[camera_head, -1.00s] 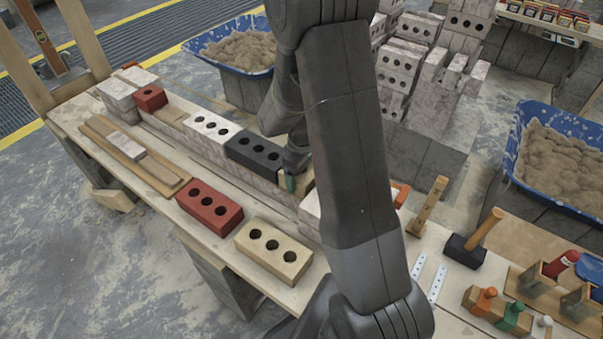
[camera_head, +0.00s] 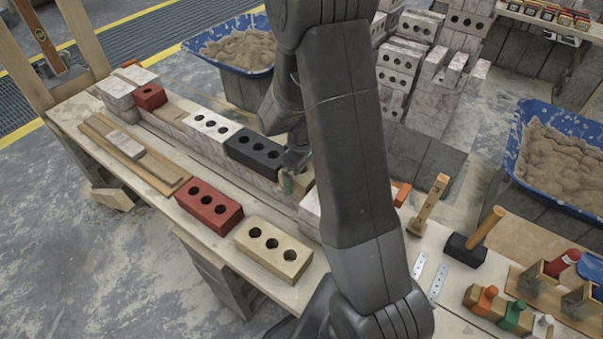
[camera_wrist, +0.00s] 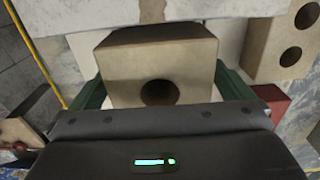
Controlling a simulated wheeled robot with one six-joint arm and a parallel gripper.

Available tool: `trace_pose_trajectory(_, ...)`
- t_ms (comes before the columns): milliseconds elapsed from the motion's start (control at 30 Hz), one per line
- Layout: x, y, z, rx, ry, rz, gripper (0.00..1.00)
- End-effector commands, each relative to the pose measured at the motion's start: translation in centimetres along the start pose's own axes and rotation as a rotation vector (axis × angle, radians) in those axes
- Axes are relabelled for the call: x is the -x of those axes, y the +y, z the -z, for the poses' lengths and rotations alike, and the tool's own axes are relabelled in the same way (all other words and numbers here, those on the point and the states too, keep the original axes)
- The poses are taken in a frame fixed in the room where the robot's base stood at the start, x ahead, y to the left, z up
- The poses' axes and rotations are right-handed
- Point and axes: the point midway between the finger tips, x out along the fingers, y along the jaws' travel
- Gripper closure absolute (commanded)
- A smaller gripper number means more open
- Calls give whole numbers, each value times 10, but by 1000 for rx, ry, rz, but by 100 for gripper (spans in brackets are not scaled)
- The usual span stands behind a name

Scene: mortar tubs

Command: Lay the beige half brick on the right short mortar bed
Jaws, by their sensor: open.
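The beige half brick (camera_wrist: 155,65), with one dark hole, sits between the two green fingers of my gripper (camera_wrist: 160,78) in the wrist view. The fingers stand open on either side of it. In the head view a small tan part of the half brick (camera_head: 307,184) shows on the wall row, just right of the black brick (camera_head: 256,153); my arm hides most of it. One green fingertip of my gripper (camera_head: 287,182) shows beside it. The right short mortar bed cannot be made out; the brick and arm cover that spot.
A white brick (camera_head: 211,125) and a red half brick (camera_head: 150,97) continue the row leftward. A red brick (camera_head: 209,206) and a beige brick (camera_head: 272,249) lie on the bench front. Tools, including a hammer (camera_head: 467,249), lie right. Blue mortar tubs (camera_head: 518,150) stand behind.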

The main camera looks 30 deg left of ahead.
Motion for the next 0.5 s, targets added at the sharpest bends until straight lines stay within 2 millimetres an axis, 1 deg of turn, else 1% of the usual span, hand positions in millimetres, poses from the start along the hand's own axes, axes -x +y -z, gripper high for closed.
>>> trace_pose_trajectory(167,25,1,1,0,5,-3,0)
trace_pose_trajectory(400,80,1,1,0,6,-4,0)
trace_pose_trajectory(500,101,1,1,0,5,-4,0)
